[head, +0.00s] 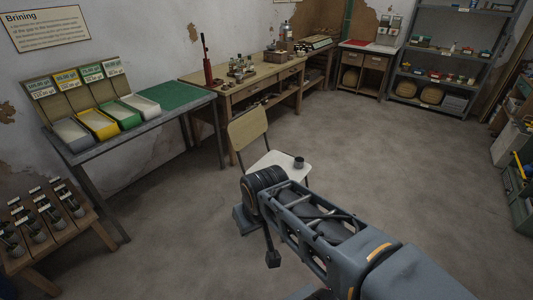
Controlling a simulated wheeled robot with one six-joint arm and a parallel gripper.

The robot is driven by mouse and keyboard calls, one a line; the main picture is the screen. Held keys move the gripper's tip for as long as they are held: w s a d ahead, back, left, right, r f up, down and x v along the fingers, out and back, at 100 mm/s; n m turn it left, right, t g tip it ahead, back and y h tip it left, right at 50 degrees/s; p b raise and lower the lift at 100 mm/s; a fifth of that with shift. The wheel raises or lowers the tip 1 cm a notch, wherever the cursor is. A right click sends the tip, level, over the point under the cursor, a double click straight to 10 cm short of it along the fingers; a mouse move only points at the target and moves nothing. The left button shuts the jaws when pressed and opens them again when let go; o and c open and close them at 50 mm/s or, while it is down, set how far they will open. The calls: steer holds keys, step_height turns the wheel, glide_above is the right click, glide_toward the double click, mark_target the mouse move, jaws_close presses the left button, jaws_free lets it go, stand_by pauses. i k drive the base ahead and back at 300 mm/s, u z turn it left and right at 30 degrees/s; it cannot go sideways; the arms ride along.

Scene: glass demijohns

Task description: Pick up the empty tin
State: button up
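A small dark grey open-topped tin (299,162) stands upright on the white seat of a chair (279,169). It is too small to see whether anything is inside. My arm reaches in from the lower right, and its dark rounded joint is just in front of and left of the seat. A grey block and a dark piece hang below that joint. I cannot make out my gripper's fingers or whether they are open or shut. My arm is apart from the tin in the picture and hides part of the chair's front.
A bench with coloured trays (97,124) stands at left, and a low wooden stand with small plants (40,225) is nearer. A wooden workbench (240,90) and shelving (440,60) line the back. The floor (400,145) right of the chair is clear.

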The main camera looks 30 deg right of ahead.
mark_target(299, 161)
steer(key=z, duration=0.15)
steer(key=i, duration=1.3)
steer(key=z, duration=0.9)
steer(key=i, duration=0.7)
steer(key=z, duration=0.3)
